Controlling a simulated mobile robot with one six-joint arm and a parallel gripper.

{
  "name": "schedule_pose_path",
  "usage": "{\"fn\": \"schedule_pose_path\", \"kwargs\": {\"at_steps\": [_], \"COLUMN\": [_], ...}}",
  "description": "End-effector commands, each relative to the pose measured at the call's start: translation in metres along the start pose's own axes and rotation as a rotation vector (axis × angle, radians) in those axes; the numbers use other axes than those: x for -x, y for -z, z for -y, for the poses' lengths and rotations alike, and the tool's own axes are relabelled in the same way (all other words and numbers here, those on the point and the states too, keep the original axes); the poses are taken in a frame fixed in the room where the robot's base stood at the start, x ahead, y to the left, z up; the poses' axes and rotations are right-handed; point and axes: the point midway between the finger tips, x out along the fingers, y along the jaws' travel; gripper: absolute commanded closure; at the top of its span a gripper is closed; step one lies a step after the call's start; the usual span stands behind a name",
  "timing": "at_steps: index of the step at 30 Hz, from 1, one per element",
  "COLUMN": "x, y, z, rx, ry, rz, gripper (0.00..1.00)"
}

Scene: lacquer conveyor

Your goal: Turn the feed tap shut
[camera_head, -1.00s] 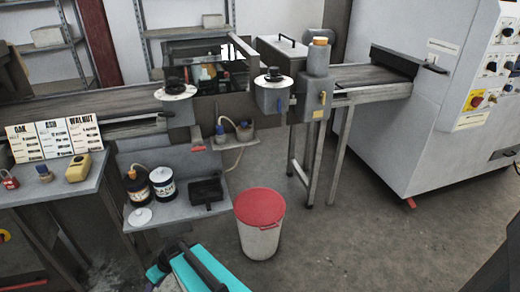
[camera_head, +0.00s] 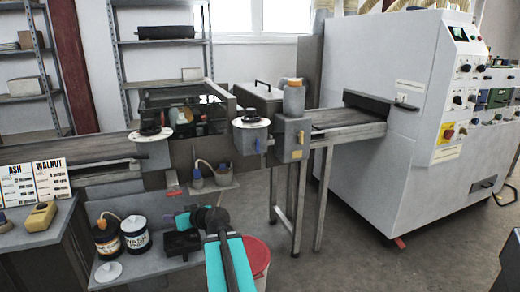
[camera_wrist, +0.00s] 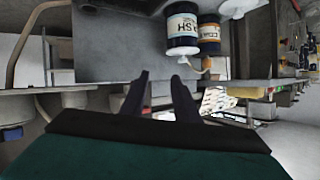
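My gripper (camera_wrist: 160,88) shows two dark fingers standing apart in the wrist view, with nothing between them. In the head view my arm reaches in front of the lower shelf; the fingertips cannot be made out there. No part is labelled as the feed tap. Candidates in the head view are a red lever (camera_head: 174,192) under the conveyor and a blue lever (camera_head: 258,145) on the grey housing below the right-hand round cap.
A lower shelf holds an orange-labelled can (camera_head: 107,240), a white-labelled can (camera_head: 135,236) and a black tray (camera_head: 182,244). A white cabinet (camera_head: 365,150) stands right. Floor between is clear.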

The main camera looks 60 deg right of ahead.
Motion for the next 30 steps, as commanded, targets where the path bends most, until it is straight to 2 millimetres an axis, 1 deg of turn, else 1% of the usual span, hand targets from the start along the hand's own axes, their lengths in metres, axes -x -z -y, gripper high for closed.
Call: {"fn": "schedule_pose_path", "kwargs": {"at_steps": [1, 3, 5, 6, 8, 9, 11, 12, 14, 15, 20, 21, 24, 27, 30], "x": [0.013, 0.032, 0.049, 0.062, 0.082, 0.096, 0.117, 0.131, 0.153, 0.169, 0.23, 0.244, 0.277, 0.301, 0.317], "y": [0.012, 0.032, 0.047, 0.056, 0.07, 0.079, 0.091, 0.098, 0.108, 0.115, 0.134, 0.137, 0.142, 0.144, 0.144], "z": [-0.019, -0.041, -0.06, -0.072, -0.089, -0.101, -0.117, -0.128, -0.143, -0.152, -0.186, -0.193, -0.209, -0.22, -0.227], "rx": [0.002, 0.002, 0.004, 0.005, 0.007, 0.01, 0.015, 0.018, 0.023, 0.027, 0.044, 0.048, 0.057, 0.064, 0.067], "ry": [-0.03, -0.065, -0.097, -0.119, -0.151, -0.173, -0.206, -0.228, -0.262, -0.285, -0.375, -0.397, -0.447, -0.484, -0.508], "rz": [-0.036, -0.083, -0.121, -0.146, -0.182, -0.205, -0.238, -0.26, -0.29, -0.309, -0.377, -0.39, -0.417, -0.433, -0.442], "gripper": [0.72, 0.72, 0.72, 0.72, 0.72, 0.72, 0.72, 0.72, 0.72, 0.72, 0.72, 0.72, 0.72, 0.72, 0.72]}}
